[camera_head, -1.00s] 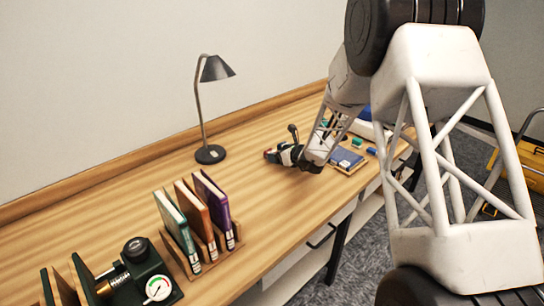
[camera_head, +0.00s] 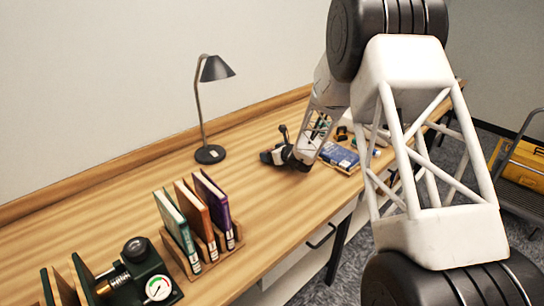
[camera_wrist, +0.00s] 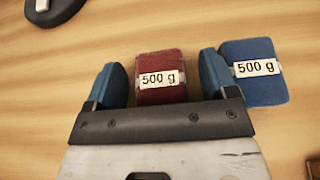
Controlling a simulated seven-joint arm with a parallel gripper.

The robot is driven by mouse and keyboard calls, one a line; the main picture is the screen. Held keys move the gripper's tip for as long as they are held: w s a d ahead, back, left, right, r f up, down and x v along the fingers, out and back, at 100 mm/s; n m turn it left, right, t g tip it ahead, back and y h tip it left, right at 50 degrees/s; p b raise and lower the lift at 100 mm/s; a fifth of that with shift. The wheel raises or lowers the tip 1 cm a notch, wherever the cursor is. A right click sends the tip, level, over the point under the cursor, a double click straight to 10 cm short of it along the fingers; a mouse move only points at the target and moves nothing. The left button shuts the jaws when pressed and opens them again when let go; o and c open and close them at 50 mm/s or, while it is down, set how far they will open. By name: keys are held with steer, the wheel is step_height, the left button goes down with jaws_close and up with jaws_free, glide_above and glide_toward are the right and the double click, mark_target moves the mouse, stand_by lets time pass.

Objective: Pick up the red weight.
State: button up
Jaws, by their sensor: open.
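The red weight (camera_wrist: 160,64), labelled "500 g", lies on the wooden desk in the wrist view. My gripper (camera_wrist: 161,70) is open, with one blue finger on each side of the red weight. The left finger has a small gap to it, and the right finger is close beside it. A blue weight (camera_wrist: 258,88), also labelled "500 g", sits just right of the right finger, touching or nearly touching it. In the head view my gripper (camera_head: 268,156) is low over the desk, and I cannot make out the red weight there.
A black desk lamp (camera_head: 210,154) stands behind and left of my gripper. A rack of books (camera_head: 196,222) and a green gauge device (camera_head: 138,276) stand at the front left. A blue book (camera_head: 340,156) lies right of my gripper.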

steer(key=c, duration=1.3)
steer(key=shift+r, duration=0.15)
steer(key=shift+r, duration=0.7)
step_height(320, 180, up, 2)
steer(key=shift+r, duration=0.1)
steer(key=s+d, duration=0.1)
steer(key=s, duration=0.4)
steer(key=s+d, duration=0.1)
steer(key=s, duration=0.4)
steer(key=s+d+r, duration=0.1)
steer(key=s, duration=0.4)
steer(key=shift+s+d+r, duration=0.1)
steer(key=shift+s+d, duration=0.2)
